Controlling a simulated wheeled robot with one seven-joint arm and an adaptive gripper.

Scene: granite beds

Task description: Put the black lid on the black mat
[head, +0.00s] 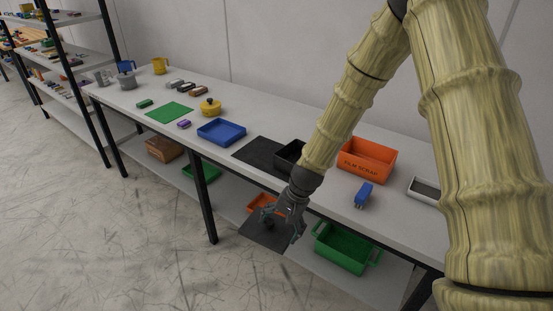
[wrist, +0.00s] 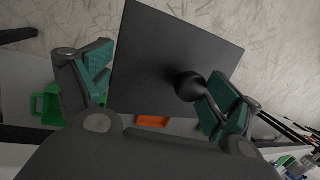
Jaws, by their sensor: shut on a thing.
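The black lid (wrist: 150,60) is a flat dark square plate with a round knob (wrist: 188,87). My gripper (wrist: 158,88) is shut on it; the knob shows against the right finger in the wrist view. In the head view, my gripper (head: 284,220) holds the lid (head: 262,237) in front of the table's front edge, below the top's height. The black mat (head: 258,153) lies flat on the table, between a blue tray and a black bin. Its visible part is bare, and its right end meets or passes behind the bin.
The blue tray (head: 221,132) is left of the mat. The black bin (head: 288,156) and orange scrap bin (head: 368,160) are right of it, with a blue object (head: 363,195) nearer the edge. A green crate (head: 343,249) and an orange bin (head: 259,202) sit on the lower shelf.

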